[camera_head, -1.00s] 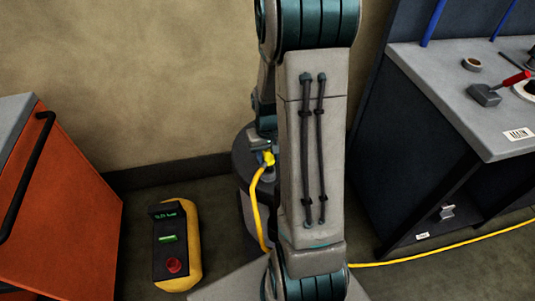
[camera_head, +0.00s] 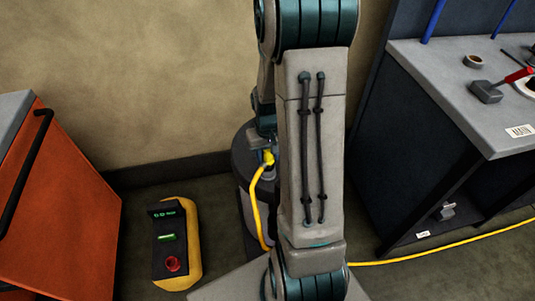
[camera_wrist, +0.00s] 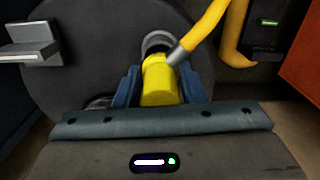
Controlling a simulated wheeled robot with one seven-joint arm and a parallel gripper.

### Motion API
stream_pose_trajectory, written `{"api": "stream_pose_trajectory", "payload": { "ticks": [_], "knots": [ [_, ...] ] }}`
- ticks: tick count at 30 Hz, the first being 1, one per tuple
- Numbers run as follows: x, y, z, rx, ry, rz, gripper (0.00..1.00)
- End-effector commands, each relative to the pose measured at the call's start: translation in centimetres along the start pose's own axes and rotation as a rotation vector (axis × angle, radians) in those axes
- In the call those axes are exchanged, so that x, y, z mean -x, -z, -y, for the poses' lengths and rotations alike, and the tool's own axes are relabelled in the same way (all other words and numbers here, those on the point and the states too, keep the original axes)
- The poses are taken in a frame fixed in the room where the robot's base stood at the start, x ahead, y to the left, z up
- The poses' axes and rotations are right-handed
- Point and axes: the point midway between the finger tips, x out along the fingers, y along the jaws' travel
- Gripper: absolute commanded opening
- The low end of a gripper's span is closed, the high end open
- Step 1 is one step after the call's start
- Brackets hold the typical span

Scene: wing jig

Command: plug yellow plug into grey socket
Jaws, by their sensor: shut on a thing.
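The yellow plug (camera_wrist: 159,82) is between the two blue fingers of my gripper (camera_wrist: 160,87), which is shut on it. Its far end meets a grey ring, the grey socket (camera_wrist: 155,40), on a dark round drum; how deep it sits I cannot tell. A yellow cable (camera_wrist: 205,30) leaves the plug by a grey sleeve toward the upper right. In the head view my gripper (camera_head: 262,142) is small and partly hidden behind my arm. The yellow plug (camera_head: 268,157) shows just below it, above the grey socket (camera_head: 269,172), at the drum's top.
The dark drum (camera_head: 243,160) stands by the wall, partly behind my arm. A yellow-black box with a red button (camera_head: 175,245) lies on the floor to its left. An orange cabinet (camera_head: 60,210) is at left, a grey-topped bench (camera_head: 450,85) at right. The cable (camera_head: 440,250) crosses the floor.

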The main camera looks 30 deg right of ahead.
Motion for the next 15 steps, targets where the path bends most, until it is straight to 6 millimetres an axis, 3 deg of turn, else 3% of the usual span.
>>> {"api": "stream_pose_trajectory", "payload": {
  "ticks": [15],
  "knots": [
    [-0.83,0.02,0.00,0.000,0.000,-0.001,0.15]
  ]
}}
